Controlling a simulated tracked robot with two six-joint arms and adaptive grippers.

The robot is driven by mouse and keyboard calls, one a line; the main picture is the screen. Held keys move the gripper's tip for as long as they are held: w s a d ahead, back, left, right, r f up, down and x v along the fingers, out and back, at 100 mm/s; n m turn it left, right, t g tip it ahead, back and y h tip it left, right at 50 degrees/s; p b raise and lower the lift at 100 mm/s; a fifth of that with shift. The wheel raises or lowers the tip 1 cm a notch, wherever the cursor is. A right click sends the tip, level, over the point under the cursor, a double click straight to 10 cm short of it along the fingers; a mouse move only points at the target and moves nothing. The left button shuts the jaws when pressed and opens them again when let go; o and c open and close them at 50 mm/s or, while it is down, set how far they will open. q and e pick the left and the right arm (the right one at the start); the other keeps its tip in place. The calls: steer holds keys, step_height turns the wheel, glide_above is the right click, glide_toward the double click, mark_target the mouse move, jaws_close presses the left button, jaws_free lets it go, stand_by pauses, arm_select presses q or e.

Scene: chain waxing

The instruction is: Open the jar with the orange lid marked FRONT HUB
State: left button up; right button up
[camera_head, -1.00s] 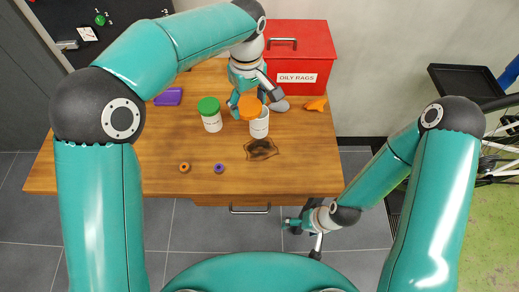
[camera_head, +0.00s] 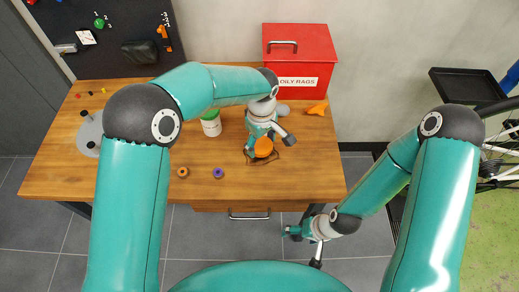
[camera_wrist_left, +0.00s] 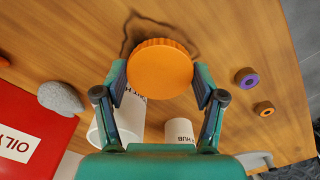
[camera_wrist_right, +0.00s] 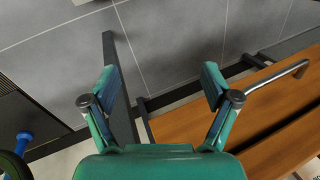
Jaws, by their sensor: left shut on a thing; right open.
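My left gripper (camera_head: 256,147) is shut on the orange lid (camera_head: 264,147). It holds the lid over the dark stain on the bench, apart from the jar. In the left wrist view the lid (camera_wrist_left: 160,68) sits between both fingertips. In the head view my arm hides this jar. The green-lidded jar (camera_head: 211,123) stands left of the gripper. My right gripper (camera_head: 291,232) is open and empty, below the bench's front edge.
A red OILY RAGS box (camera_head: 299,55) stands at the back right of the wooden bench (camera_head: 318,170). An orange item (camera_head: 317,107) and a grey stone (camera_wrist_left: 60,97) lie near it. Orange (camera_head: 182,172) and purple (camera_head: 218,173) rings lie at the front. The front right is clear.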

mark_target(261, 146)
arm_select(q)
step_height(261, 146, down, 4)
steer(key=shift+f, duration=0.1)
steer(key=shift+f, duration=0.1)
steer(key=o, duration=1.3)
steer(key=shift+c, duration=0.2)
